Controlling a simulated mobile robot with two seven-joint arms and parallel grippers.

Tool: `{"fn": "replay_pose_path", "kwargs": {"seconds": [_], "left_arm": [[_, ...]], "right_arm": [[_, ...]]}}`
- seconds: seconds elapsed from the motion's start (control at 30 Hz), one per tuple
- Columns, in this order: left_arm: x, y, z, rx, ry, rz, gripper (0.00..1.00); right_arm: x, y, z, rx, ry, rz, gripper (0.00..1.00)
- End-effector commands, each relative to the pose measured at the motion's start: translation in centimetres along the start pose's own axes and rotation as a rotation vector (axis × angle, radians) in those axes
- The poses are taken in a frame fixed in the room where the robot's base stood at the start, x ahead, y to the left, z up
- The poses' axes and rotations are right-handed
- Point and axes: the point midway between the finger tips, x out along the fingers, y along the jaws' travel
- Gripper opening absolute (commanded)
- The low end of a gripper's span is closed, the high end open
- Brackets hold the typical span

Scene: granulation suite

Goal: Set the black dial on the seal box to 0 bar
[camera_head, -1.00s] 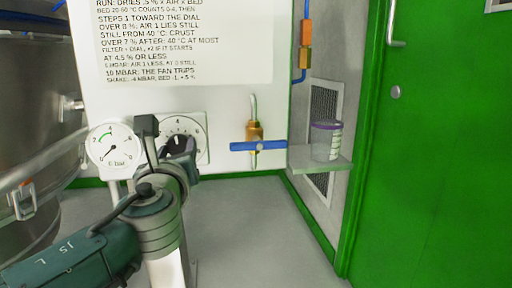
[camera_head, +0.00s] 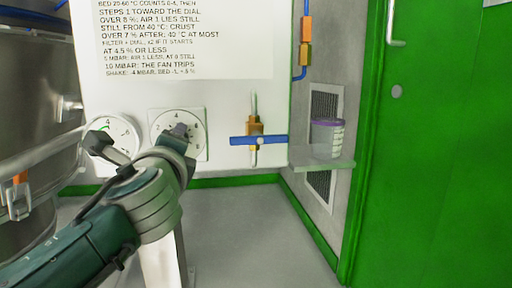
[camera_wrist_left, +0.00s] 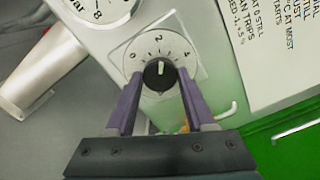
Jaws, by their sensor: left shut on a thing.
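The black dial (camera_wrist_left: 158,75) sits on a white square plate with numbers around it. In the left wrist view its white mark points up, close to the 2; the 0 is to the left and the 4 to the right. My left gripper (camera_wrist_left: 160,82) is shut on the dial, one purple finger on each side. In the head view my left gripper (camera_head: 181,133) covers most of the dial, and the dial plate (camera_head: 199,150) shows around it. My right gripper is not in view.
A round gauge (camera_head: 125,132) left of the dial is partly hidden by my arm. A brass valve with a blue handle (camera_head: 270,140) is to the right. A purple-lidded tub (camera_head: 326,140) stands on a wall shelf (camera_head: 338,164). A green door (camera_head: 430,170) is at right.

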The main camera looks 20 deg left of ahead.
Motion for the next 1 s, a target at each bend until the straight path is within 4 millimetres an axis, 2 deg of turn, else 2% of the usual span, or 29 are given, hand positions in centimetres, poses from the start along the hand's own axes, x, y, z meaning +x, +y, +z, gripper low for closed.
{"fn": "replay_pose_path", "kwargs": {"seconds": [1.0], "left_arm": [[0.0,0.2,-0.2,-0.937,0.001,0.003,0.0]], "right_arm": [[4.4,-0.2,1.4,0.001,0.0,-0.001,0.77]]}}
